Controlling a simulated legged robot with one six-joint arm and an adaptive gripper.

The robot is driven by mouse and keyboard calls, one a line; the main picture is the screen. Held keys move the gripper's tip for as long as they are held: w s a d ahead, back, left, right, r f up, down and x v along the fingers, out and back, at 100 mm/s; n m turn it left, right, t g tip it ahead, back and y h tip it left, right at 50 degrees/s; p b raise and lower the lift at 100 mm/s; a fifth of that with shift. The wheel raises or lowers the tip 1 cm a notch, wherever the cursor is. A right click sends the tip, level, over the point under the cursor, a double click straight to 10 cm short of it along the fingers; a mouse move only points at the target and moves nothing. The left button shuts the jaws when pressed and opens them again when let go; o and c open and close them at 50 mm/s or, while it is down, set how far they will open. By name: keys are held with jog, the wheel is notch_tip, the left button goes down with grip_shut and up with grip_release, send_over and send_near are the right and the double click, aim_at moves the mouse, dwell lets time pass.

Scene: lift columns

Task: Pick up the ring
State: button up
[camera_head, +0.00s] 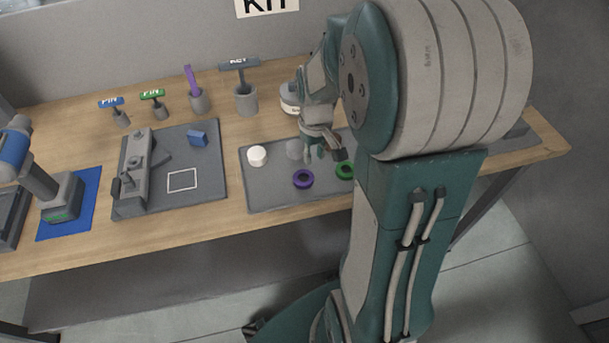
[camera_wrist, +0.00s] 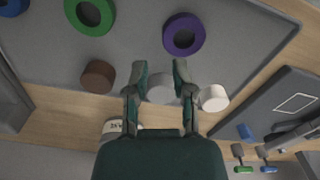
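A purple ring (camera_head: 303,186) lies flat on the grey mat (camera_head: 262,195), near its front edge. A green ring (camera_head: 345,177) lies right of it, partly hidden by my arm. Both rings show whole or nearly so in the wrist view: the purple ring (camera_wrist: 170,36) beyond my right fingertip, the green ring (camera_wrist: 106,18) at upper left. My gripper (camera_wrist: 161,68) has its fingers spread with nothing held between them. In the head view my gripper (camera_head: 323,153) hangs over the mat, behind the two rings and apart from them.
A grey cylinder (camera_wrist: 160,92), a white cylinder (camera_head: 257,156) and a brown cylinder (camera_wrist: 98,77) stand near my gripper. A fixture plate (camera_head: 210,165) with a blue block (camera_head: 198,138) lies left. Several labelled holders, including a grey cup (camera_head: 246,100), stand behind.

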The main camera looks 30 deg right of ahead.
aim_at(309, 174)
jog(key=shift+a+f, duration=0.2)
jog(key=shift+f, duration=0.3)
jog(key=shift+a+f, duration=0.2)
jog(key=shift+a, duration=0.1)
jog(key=f, duration=0.4)
jog(key=shift+a+f, duration=0.25)
jog(key=shift+a, duration=0.05)
jog(key=shift+d+f, duration=0.35)
jog(key=shift+d, duration=0.1)
grip_shut()
jog(key=shift+a+r, duration=0.1)
jog(key=shift+a, duration=0.15)
jog(key=shift+w, duration=0.1)
